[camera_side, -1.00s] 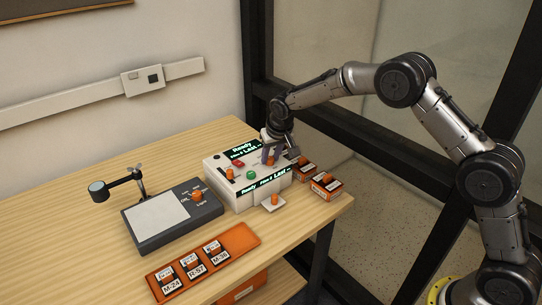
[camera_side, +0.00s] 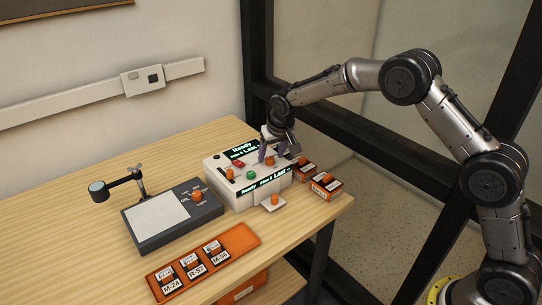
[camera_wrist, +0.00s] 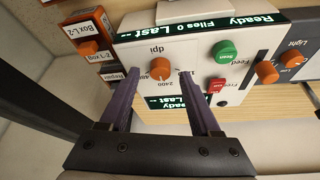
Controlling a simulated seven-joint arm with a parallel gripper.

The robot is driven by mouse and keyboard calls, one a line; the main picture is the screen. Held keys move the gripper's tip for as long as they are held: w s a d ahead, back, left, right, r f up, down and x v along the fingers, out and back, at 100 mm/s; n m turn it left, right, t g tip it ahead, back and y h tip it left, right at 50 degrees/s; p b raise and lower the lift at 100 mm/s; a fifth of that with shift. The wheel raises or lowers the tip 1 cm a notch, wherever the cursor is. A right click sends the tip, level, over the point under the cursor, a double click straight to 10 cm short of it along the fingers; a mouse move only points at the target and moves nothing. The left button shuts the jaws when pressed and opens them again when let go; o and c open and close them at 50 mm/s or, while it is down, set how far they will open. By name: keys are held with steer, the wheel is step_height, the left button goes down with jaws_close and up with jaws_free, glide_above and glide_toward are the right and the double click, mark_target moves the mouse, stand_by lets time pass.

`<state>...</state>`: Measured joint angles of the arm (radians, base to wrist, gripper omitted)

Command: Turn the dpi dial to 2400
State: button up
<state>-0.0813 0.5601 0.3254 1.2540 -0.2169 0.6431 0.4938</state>
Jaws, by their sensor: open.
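The white scanner box (camera_side: 238,200) stands near the table's right end. Its orange dpi dial (camera_wrist: 161,68) shows in the wrist view, with "dpi" printed on one side and "2400" on the opposite side. Which mark the dial points at is not clear. In the side view the dial (camera_side: 270,160) is on the box's top, close to the fingers. My gripper (camera_wrist: 160,79) is open, its two purple fingers spread at either side of the dial and apart from it. It also shows in the side view (camera_side: 276,153), above the box.
Labelled orange boxes (camera_side: 326,187) stand right of the scanner. A light pad (camera_side: 160,220) and an orange tray (camera_side: 240,238) lie left and in front.

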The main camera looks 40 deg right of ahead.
steer(key=v, duration=1.2)
steer(key=shift+s+r, duration=0.2)
steer(key=shift+r, duration=0.05)
steer(key=s+d+r+t, duration=0.2)
steer(key=s+r, duration=0.2)
steer(key=r, duration=0.6)
steer(key=s+d+r, duration=0.2)
steer(key=s+r, duration=0.3)
steer(key=s, duration=0.7)
steer(key=s+f+t, duration=0.1)
steer(key=s, duration=1.1)
steer(key=s+f+n+g+y, duration=0.1)
steer(key=s+f+n, duration=0.2)
steer(key=s+f, duration=0.7)
steer(key=shift+s+a+g, duration=0.3)
steer(key=shift+s+a, duration=0.1)
